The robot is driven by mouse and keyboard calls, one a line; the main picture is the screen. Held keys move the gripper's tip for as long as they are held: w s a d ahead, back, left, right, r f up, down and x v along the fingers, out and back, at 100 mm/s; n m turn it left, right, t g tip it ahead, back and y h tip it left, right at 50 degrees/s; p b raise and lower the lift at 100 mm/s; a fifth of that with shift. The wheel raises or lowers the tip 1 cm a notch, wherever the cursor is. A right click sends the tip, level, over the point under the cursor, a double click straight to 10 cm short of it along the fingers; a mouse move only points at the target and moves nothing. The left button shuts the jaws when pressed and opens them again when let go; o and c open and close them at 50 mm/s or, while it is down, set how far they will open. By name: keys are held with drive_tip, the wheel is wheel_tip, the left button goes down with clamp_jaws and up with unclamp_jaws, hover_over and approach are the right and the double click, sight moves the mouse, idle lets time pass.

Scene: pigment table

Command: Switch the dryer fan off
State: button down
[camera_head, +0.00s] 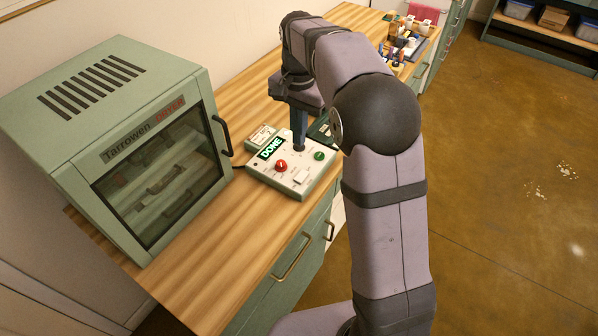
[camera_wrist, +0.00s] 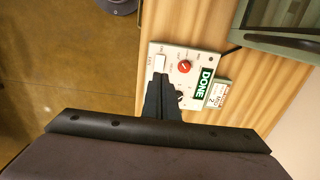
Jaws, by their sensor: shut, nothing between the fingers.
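The green dryer (camera_head: 150,140) labelled "Tarrowen" stands on the left of the wooden counter with its glass door shut. In the wrist view the box shows the red knob (camera_wrist: 185,67), the display (camera_wrist: 204,84) and the pale switch (camera_wrist: 159,63). My gripper (camera_head: 299,147) is shut and empty, pointing down over the box's far part. Its fingers (camera_wrist: 161,82) partly cover the box; contact cannot be told.
A small labelled block (camera_wrist: 217,94) stands beside the display. Jars and a tray (camera_head: 405,45) are at the counter's far end. My arm crosses the counter's right edge. Drawer handles (camera_head: 292,258) stick out in front. Bare wood (camera_head: 215,265) lies near the dryer.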

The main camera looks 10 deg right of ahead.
sight(298, 180)
drive_tip(key=shift+f, duration=0.1)
idle(0.3)
wheel_tip(298, 180, down, 14)
drive_tip(key=p, duration=0.4)
drive_tip(key=shift+r, duration=0.25)
drive_tip(key=shift+f, duration=0.15)
drive_tip(key=shift+s+a+f, duration=0.1)
drive_tip(key=shift+f, duration=0.35)
drive_tip(key=shift+r, duration=0.25)
drive_tip(key=shift+w+d+r, duration=0.15)
drive_tip(key=shift+w+d, duration=0.45)
